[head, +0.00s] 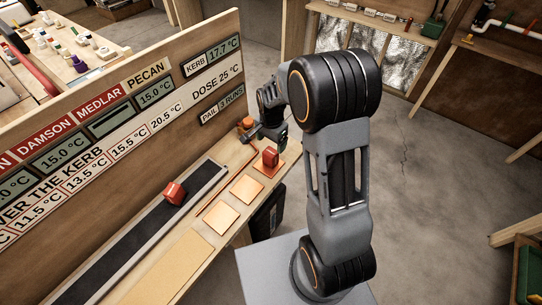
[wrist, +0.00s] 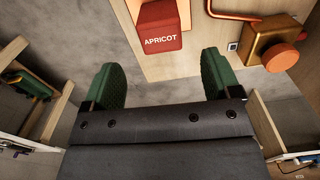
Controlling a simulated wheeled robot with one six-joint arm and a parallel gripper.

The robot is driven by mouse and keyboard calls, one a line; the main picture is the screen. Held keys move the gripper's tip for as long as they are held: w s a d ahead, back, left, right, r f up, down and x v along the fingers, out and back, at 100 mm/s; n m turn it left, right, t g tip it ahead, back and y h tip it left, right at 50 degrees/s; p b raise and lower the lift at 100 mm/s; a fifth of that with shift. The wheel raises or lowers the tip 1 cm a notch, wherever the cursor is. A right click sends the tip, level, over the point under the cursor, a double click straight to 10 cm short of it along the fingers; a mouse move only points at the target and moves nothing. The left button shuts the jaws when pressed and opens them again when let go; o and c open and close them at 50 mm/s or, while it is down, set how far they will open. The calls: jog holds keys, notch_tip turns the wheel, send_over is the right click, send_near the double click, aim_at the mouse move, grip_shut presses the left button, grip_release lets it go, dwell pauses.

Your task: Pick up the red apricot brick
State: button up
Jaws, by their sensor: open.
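The red apricot brick (wrist: 160,28), with "APRICOT" on its face, is at the top of the wrist view, its far end cut off by the frame. In the head view a red brick (head: 270,157), which appears to be the same one, stands on the farthest copper pad of the wooden bench. My gripper (wrist: 162,75) is open and empty. Its two green fingers are spread wide, and the brick lies beyond the fingertips, roughly in line with the gap. In the head view my gripper (head: 276,139) is close to that brick; contact is unclear.
A second red brick (head: 173,193) lies on the dark strip (head: 150,225). Empty copper pads (head: 222,217) lie nearer along the bench. A copper box with an orange knob (wrist: 281,57) and a copper pipe (wrist: 240,15) sit right of the apricot brick. The sign board (head: 130,110) rises behind.

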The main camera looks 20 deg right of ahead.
aim_at(270, 151)
jog(key=shift+a+f+p, duration=0.15)
jog(key=shift+f+p, duration=0.6)
jog(key=shift+f, duration=3.9)
jog(key=c, duration=1.1)
jog(key=shift+r, duration=0.15)
jog(key=shift+c, duration=0.2)
